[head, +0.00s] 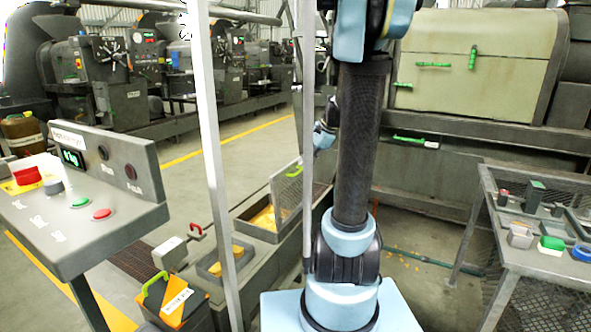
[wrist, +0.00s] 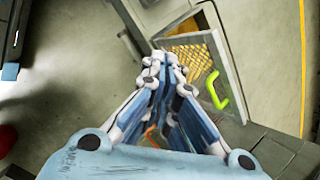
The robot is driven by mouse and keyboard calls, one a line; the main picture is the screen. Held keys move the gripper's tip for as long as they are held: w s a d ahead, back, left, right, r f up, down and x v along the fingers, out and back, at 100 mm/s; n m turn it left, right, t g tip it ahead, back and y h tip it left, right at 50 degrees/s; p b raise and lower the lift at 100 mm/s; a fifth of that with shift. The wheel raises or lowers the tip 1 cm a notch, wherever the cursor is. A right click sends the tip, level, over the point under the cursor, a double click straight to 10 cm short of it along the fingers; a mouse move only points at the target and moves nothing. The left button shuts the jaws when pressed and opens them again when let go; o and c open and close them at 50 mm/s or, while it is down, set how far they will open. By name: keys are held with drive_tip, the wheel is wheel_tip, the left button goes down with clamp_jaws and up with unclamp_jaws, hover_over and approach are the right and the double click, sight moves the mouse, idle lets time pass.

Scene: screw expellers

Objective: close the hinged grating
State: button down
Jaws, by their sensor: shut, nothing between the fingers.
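The hinged grating (head: 288,198) is a grey-framed mesh panel with a green handle (head: 293,171). In the head view it stands raised at the right end of a low trough (head: 243,227) holding yellow material. In the wrist view the grating's mesh (wrist: 190,62) shows yellow behind it, and its bright green handle (wrist: 217,91) is at the right side. My gripper (wrist: 166,58) is shut and empty, with its fingertips overlapping the grating's left part in the picture. Whether they touch it cannot be told. The gripper hides part of the frame and the trough.
A control panel (head: 85,190) stands at the left, with a grey-black bin (head: 175,303) near it. A workbench (head: 545,240) with small parts is at the right. A large cream-covered machine (head: 475,60) is behind. Open floor (head: 250,150) lies beyond the trough.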

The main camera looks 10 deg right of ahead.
drive_tip(key=w+d+f+m+y, duration=0.15)
drive_tip(key=w+d+m, duration=0.3)
drive_tip(key=w, duration=0.55)
drive_tip(key=m+t+y, duration=0.1)
drive_tip(key=m+t, duration=0.1)
drive_tip(key=m, duration=0.3)
approach(289, 172)
drive_tip(key=shift+s+d+f, duration=0.15)
drive_tip(key=shift+s+f, duration=0.05)
drive_tip(key=shift+f, duration=0.35)
drive_tip(key=shift+s+d+f, duration=0.15)
drive_tip(key=shift+s+f, duration=0.05)
drive_tip(key=shift+f, duration=0.35)
drive_tip(key=shift+w+a+f, duration=0.25)
drive_tip(key=shift+w+a, duration=0.35)
drive_tip(key=shift+a, duration=0.25)
drive_tip(key=shift+w+a+f, duration=0.2)
drive_tip(key=shift+w+a, duration=0.45)
drive_tip(key=shift+a, duration=0.25)
drive_tip(key=shift+d, duration=0.1)
